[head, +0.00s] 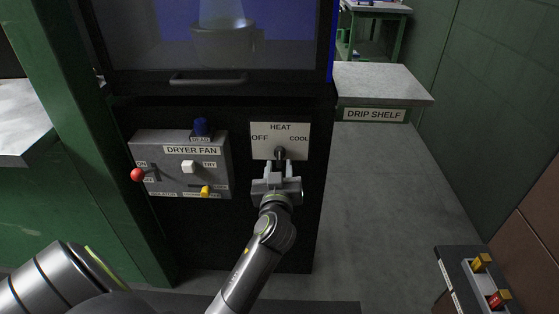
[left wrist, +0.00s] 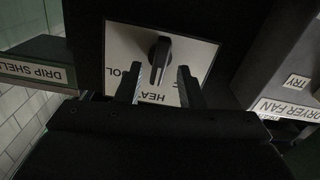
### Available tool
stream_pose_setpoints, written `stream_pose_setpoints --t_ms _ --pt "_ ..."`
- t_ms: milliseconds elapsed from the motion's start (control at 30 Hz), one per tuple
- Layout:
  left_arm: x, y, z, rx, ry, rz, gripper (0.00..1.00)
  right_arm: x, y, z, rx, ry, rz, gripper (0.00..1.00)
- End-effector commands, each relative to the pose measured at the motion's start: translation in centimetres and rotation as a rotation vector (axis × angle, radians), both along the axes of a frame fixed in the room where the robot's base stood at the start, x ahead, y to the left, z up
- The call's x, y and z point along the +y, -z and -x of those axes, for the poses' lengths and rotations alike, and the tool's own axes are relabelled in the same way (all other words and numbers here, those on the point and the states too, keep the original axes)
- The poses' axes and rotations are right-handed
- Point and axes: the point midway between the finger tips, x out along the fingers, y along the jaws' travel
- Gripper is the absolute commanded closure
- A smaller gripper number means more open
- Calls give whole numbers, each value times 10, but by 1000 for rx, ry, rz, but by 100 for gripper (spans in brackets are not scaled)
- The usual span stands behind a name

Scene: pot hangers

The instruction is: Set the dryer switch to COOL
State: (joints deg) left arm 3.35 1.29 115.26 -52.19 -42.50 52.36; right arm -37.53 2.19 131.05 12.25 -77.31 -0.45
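The dryer switch is a black knob (head: 280,153) on a white plate (head: 296,129) marked OFF, HEAT and COOL, on the front of the black cabinet. In the left wrist view the plate is upside down. My left gripper (head: 279,166) is right in front of the knob. Its two fingers (left wrist: 160,80) are apart, with the knob between or just beyond their tips and gaps on both sides. My right gripper is not in view.
Left of the switch is a grey DRYER FAN box (head: 216,178) with a red-knobbed lever (head: 138,174), a white switch, a yellow switch and a blue button. A handle (head: 208,79) sits above. A drip shelf (head: 385,83) stands right. A control box (head: 475,285) is at lower right.

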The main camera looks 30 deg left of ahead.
Motion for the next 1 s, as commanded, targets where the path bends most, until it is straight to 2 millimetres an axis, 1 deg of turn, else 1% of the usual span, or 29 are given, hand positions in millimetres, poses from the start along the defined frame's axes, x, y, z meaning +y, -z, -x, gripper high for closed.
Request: stream_pose_setpoints --t_ms 100,200,467,567,733,833,1000 --pt "0 0 0 -57 0 93 65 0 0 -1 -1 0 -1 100" --pt "0 0 0 -85 0 138 65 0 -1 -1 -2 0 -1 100" --pt "0 0 0 -91 0 148 65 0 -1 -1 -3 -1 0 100" --pt "0 -2 0 -64 0 107 65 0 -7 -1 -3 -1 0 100" --pt "0 -3 0 34 0 -52 65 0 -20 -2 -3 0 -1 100" --pt "0 -1 0 66 0 -105 65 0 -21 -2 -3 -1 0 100" --pt "0 0 0 68 0 -112 65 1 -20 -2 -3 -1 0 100"
